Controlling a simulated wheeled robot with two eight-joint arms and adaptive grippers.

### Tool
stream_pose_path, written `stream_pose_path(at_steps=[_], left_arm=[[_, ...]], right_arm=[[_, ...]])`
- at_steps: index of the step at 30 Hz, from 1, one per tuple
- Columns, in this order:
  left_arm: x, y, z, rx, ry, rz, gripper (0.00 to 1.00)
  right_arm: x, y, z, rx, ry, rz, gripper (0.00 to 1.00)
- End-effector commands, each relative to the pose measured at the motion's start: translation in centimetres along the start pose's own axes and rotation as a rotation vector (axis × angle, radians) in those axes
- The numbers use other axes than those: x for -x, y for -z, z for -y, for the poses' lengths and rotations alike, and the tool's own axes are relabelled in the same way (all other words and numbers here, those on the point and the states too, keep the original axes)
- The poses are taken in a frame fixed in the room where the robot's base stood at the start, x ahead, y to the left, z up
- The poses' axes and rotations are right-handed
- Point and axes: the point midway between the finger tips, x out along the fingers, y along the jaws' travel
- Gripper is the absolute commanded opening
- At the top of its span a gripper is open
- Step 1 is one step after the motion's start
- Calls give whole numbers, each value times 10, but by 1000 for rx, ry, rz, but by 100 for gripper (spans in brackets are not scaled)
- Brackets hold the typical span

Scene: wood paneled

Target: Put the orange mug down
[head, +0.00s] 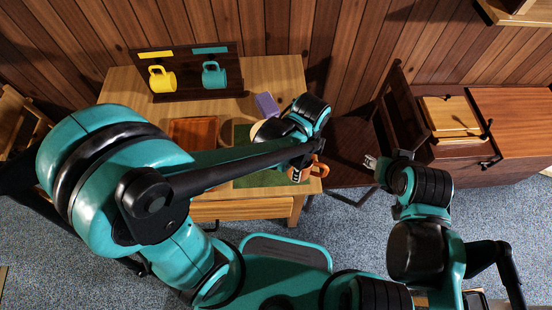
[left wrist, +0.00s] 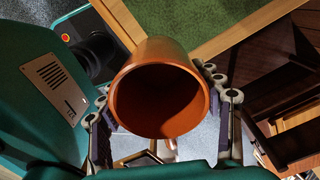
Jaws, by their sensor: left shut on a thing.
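My left gripper (head: 301,168) is shut on the orange mug (head: 315,168), at the front right corner of the wooden table (head: 284,75). My forearm and gripper hide part of the mug. In the left wrist view the mug (left wrist: 160,88) sits between the finger pads, its open rim facing the camera and its inside looking empty. The green mat (head: 240,135) lies on the table beside and under my left arm. My right gripper (head: 371,162) is off the table to the right, holding nothing I can make out; its finger gap is too small to judge.
A brown tray (head: 193,132), a purple block (head: 266,105) and a cream round thing (head: 257,130) are on the table. A dark chair (head: 345,140) and a cabinet (head: 500,150) stand right.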

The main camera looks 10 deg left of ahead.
Motion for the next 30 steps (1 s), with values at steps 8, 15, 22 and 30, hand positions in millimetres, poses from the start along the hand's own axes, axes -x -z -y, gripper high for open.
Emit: stream_pose_path(at_steps=[8, 15, 22, 30], left_arm=[[-44, -67, 8, 8, 0, 0, 24], [-58, -93, 11, 1, 0, 0, 24], [-84, -94, 11, -1, 0, 0, 24], [-97, -94, 11, 0, 0, 1, 24]], right_arm=[[-24, -17, 0, 0, 0, 0, 40], [-30, -22, 0, 0, 0, 0, 40], [-44, -31, 0, 0, 0, 0, 40], [-48, -34, 0, 0, 0, 0, 40]])
